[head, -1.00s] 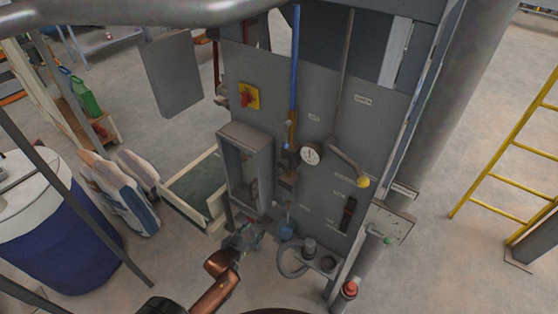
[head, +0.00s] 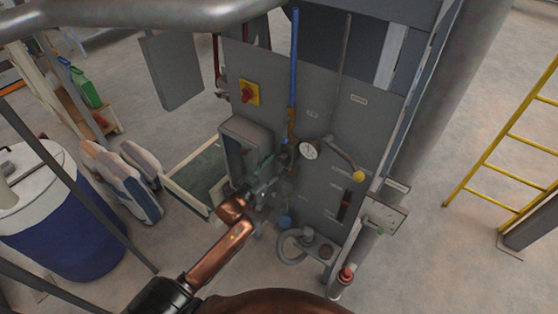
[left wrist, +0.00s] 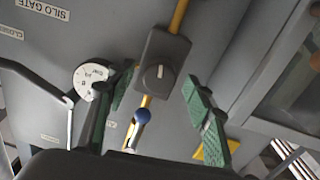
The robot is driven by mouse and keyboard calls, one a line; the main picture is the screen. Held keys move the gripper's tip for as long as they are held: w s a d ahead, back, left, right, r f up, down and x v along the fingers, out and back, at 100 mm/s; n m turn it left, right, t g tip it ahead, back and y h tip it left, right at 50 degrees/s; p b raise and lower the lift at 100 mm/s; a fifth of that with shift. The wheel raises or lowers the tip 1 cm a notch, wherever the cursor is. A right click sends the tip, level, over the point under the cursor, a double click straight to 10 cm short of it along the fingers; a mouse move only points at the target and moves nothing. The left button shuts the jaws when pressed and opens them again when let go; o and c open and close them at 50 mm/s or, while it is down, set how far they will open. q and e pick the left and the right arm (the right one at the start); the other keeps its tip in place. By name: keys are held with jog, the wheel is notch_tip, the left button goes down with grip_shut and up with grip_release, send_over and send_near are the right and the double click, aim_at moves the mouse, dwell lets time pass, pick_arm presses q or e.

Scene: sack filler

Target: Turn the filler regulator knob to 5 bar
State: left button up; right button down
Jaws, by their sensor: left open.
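The regulator (left wrist: 165,52) is a dark grey block on a yellow pipe, with a round knob (left wrist: 158,76) that bears a short white mark. The mark stands nearly upright in the left wrist view. My left gripper (left wrist: 158,92) is open, its green-padded fingers either side of the knob in the picture; I see no contact. In the head view my left gripper (head: 265,188) is in front of the panel and largely hides the regulator. The white round gauge (head: 309,150) is to its right; it also shows in the left wrist view (left wrist: 90,78), needle reading illegible. My right gripper is not in view.
A grey open box (head: 245,135) juts from the panel left of my gripper. A blue-handled valve (left wrist: 142,117) sits on the pipe by the regulator. A bent lever with a yellow knob (head: 359,176) is to the right. A hose (head: 290,247) loops below.

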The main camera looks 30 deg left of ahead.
pick_arm(q)
jog(key=shift+w+d, duration=0.1)
jog(key=shift+w, duration=0.35)
jog(key=shift+c, duration=0.2)
